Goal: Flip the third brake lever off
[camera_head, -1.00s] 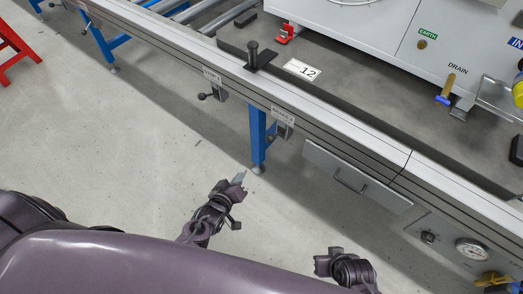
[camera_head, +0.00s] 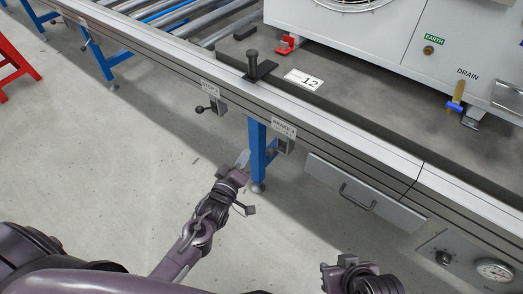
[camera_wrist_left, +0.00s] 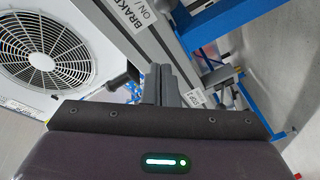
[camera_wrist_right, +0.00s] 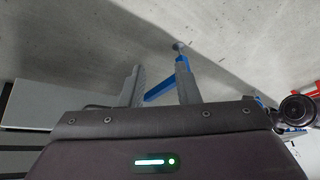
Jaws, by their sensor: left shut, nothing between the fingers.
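The brake lever (camera_head: 284,147) is a small dark lever on a plate under the conveyor's front rail, below a label (camera_head: 284,129) that seems to read BRAKE 3. My left gripper (camera_head: 242,160) is shut and empty, to the left of and slightly below the lever, apart from it. In the left wrist view its closed fingers (camera_wrist_left: 158,84) point toward the rail, with the BRAKE label (camera_wrist_left: 132,10) at the top; I cannot make out the lever there. My right gripper (camera_head: 340,268) is low in the head view; its fingers (camera_wrist_right: 158,88) are apart and empty.
A stop lever (camera_head: 202,108) with a round knob sits left of the brake lever. A blue leg (camera_head: 256,150) stands behind my left gripper. A drawer with a handle (camera_head: 358,196) and a gauge (camera_head: 495,270) are to the right. The floor in front is clear.

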